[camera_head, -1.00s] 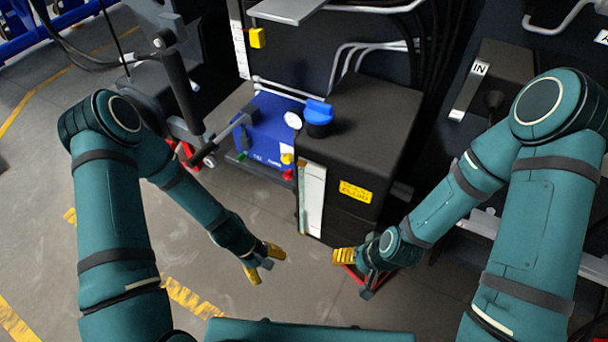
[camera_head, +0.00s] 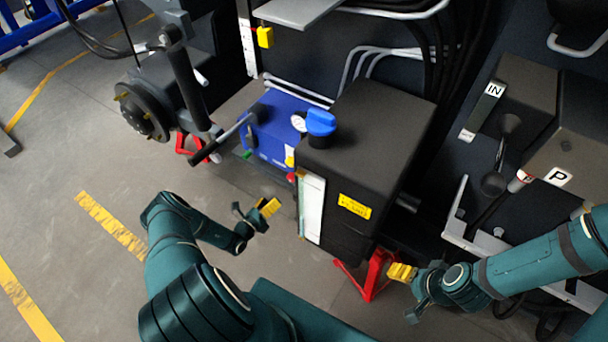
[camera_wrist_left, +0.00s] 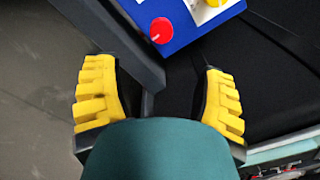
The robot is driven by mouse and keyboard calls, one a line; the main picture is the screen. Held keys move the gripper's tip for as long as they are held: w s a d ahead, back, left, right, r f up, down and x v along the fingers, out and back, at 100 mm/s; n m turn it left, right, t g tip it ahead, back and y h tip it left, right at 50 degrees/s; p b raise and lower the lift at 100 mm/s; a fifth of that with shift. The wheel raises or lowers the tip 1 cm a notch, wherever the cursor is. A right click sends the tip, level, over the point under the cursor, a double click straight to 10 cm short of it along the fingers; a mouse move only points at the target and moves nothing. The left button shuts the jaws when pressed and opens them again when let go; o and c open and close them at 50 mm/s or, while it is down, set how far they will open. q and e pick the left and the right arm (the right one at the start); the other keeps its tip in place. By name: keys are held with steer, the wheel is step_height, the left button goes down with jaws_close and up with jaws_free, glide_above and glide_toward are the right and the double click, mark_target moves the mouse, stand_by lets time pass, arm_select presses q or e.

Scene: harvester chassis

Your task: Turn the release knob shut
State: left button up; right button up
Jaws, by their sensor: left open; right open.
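The blue pump unit (camera_head: 272,128) stands beside the black tank, with a round gauge (camera_head: 298,123) on top. A red knob (camera_head: 292,177) and a yellow knob (camera_head: 289,161) sit at its right end, and a small green part (camera_head: 247,155) at its lower left. I cannot tell which is the release knob. My left gripper (camera_head: 260,212) is open and empty, in front of the unit and apart from it. In the left wrist view the red knob (camera_wrist_left: 162,30) lies beyond the spread yellow fingers (camera_wrist_left: 160,97). My right gripper (camera_head: 404,281) is empty near the tank's foot.
The black tank (camera_head: 372,120) with its blue cap (camera_head: 320,122) stands right of the unit. A black-gripped lever (camera_head: 220,140) juts out at the unit's left. Red stands (camera_head: 375,275) are on the floor near my right gripper.

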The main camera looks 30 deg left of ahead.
mark_target(290, 179)
arm_select(q)
steer(key=w+b, duration=0.1)
steer(key=w, duration=0.3)
steer(key=w+d, duration=0.1)
steer(key=w, duration=0.3)
steer(key=w+b, duration=0.1)
steer(key=w, duration=0.4)
steer(key=shift+d+b, duration=0.3)
steer(key=shift+b, duration=0.05)
steer(key=shift+r, duration=0.1)
jaws_close()
